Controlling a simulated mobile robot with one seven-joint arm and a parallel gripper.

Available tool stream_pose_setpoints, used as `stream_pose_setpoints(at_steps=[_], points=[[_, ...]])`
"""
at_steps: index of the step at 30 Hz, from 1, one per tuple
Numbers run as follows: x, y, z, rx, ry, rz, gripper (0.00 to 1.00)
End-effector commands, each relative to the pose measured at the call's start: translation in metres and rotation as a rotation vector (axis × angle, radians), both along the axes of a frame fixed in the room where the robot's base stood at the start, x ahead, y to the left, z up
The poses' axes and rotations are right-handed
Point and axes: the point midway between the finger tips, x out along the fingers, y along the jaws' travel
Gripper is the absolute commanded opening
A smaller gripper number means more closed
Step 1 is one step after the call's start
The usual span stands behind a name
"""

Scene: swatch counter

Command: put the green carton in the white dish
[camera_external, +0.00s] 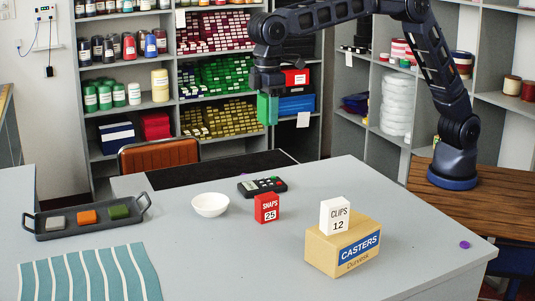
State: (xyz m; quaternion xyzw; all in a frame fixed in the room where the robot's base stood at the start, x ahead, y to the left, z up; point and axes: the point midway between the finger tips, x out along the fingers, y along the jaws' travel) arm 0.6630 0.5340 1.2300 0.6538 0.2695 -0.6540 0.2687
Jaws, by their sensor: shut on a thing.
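My gripper (267,90) hangs from the arm above the far side of the counter, pointing down. It is shut on the green carton (267,110), which is held in the air, well above the counter top. The white dish (210,206) is a small round bowl on the counter, lower and to the left of the carton in the picture. The dish's inside that shows looks empty. The gripper's fingers are small and dark here, and the carton's upper part is partly covered by them.
A red snaps box (267,208) stands right of the dish, and a black device (262,187) lies behind. A white clips box (334,215) stands on a casters carton (342,245). A dark tray (87,231) with several blocks is at left. The counter's front middle is clear.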

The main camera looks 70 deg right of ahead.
Motion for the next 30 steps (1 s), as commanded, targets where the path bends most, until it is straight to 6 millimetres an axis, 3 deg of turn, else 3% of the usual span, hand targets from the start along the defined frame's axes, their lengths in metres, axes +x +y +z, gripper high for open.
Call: stream_pose_setpoints(at_steps=[6, 15, 23, 30], points=[[0.04, 0.035, 0.001, -0.001, -0.001, 0.003, 0.26], [0.08, 0.066, -0.001, 0.001, -0.001, 0.005, 0.26], [0.093, 0.074, -0.005, -0.001, -0.001, 0.005, 0.26], [0.093, 0.074, -0.044, -0.004, 0.001, 0.005, 0.26]])
